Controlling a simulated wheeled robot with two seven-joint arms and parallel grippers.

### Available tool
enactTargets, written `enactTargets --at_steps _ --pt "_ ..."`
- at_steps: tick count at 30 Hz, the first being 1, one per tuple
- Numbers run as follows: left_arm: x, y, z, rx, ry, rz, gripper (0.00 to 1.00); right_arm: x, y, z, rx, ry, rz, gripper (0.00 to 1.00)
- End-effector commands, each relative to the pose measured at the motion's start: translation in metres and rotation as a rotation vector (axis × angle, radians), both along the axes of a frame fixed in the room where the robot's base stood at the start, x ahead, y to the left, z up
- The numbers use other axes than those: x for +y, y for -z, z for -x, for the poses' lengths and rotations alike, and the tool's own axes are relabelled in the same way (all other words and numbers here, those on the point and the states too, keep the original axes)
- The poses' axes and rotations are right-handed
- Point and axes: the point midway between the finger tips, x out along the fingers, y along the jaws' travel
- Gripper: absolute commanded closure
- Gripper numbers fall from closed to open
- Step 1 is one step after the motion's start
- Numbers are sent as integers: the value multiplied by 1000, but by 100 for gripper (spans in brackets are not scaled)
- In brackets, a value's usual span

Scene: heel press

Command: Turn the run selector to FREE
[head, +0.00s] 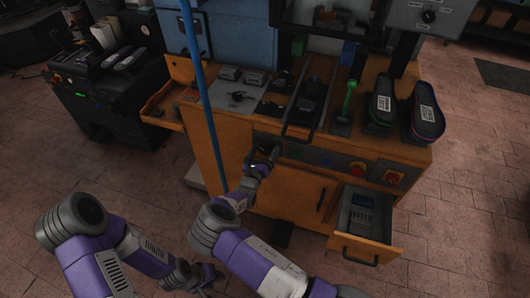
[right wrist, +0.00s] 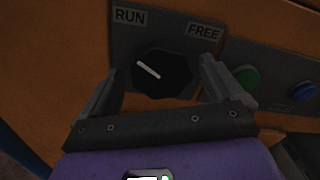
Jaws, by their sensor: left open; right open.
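The run selector (right wrist: 162,74) is a round black knob with a white pointer line, on a grey panel in the right wrist view. The line points up and left, towards the RUN label (right wrist: 130,16). The FREE label (right wrist: 204,31) is at the upper right of the knob. My right gripper (right wrist: 160,68) is open, one finger at each side of the knob; whether they touch it I cannot tell. In the head view my right gripper (head: 264,156) is at the orange cabinet's front and mostly hides the selector. My left gripper (head: 208,274) is low, away from the cabinet.
A green button (right wrist: 246,78) and a blue button (right wrist: 303,91) are right of the selector. An open drawer (head: 364,214) juts out at the cabinet's lower right. A blue post (head: 203,80) stands left of my right gripper. Insoles and tools lie on the cabinet top.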

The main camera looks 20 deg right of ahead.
Motion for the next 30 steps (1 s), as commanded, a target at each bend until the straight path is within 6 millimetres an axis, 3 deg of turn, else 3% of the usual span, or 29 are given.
enactTargets --at_steps 4,13,23,30 --pt "0 4 0 0 0 0 57 -7 1 -10 -1 1 -2 6" --pt "0 4 0 0 0 0 57 -8 0 -11 1 2 -2 7" --pt "0 4 0 0 0 0 57 -8 0 -11 1 2 -2 58" --pt "0 2 0 0 0 0 57 -8 0 -11 -9 2 -17 59"
